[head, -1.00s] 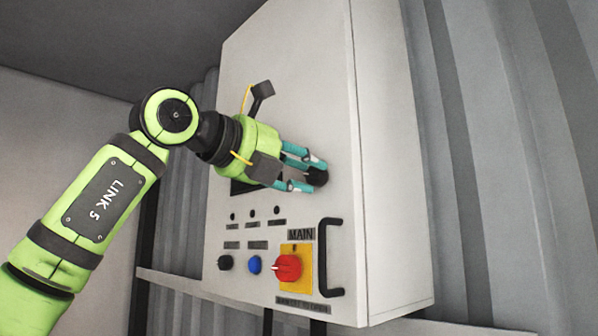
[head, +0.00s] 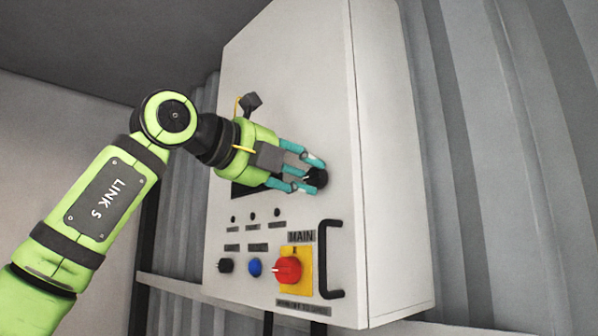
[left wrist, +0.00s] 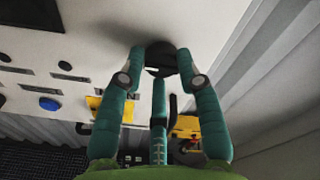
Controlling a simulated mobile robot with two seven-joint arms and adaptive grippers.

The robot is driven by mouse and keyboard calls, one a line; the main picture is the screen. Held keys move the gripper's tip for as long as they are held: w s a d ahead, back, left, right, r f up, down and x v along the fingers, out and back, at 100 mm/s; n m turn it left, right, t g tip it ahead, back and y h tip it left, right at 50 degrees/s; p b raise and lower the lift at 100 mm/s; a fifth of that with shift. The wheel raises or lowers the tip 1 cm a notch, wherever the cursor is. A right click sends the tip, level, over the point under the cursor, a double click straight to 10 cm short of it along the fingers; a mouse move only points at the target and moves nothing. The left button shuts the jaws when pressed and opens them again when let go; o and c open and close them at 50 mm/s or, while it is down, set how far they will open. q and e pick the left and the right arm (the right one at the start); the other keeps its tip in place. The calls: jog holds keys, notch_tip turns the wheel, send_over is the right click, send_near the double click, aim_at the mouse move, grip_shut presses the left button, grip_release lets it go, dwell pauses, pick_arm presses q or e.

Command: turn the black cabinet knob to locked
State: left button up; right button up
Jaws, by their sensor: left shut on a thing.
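The black cabinet knob (head: 317,178) sits on the white cabinet's (head: 290,80) front face, near its right edge and above the handle. My left gripper (head: 312,174) is shut on the knob, with its teal fingers on either side of it. In the left wrist view the knob (left wrist: 161,58) shows between the fingertips, partly covered by them. Any lock markings around the knob cannot be made out. My right gripper is not in view.
Below the knob are a black bar handle (head: 333,258) and a red rotary switch (head: 288,270) on a yellow plate. A blue button (head: 255,267) and a small black knob (head: 226,265) are to the left. Corrugated wall (head: 500,150) lies at right.

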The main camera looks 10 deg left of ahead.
pick_arm(q)
jog(key=shift+s+r+t, duration=0.1)
jog(key=shift+r+t, duration=0.2)
jog(key=shift+r, duration=0.1)
jog(key=o, duration=1.1)
jog(key=shift+w+d+f, duration=0.2)
jog(key=shift+w+f, duration=0.05)
jog(key=shift+w, duration=0.1)
jog(key=v, duration=1.2)
jog(key=shift+r, duration=0.15)
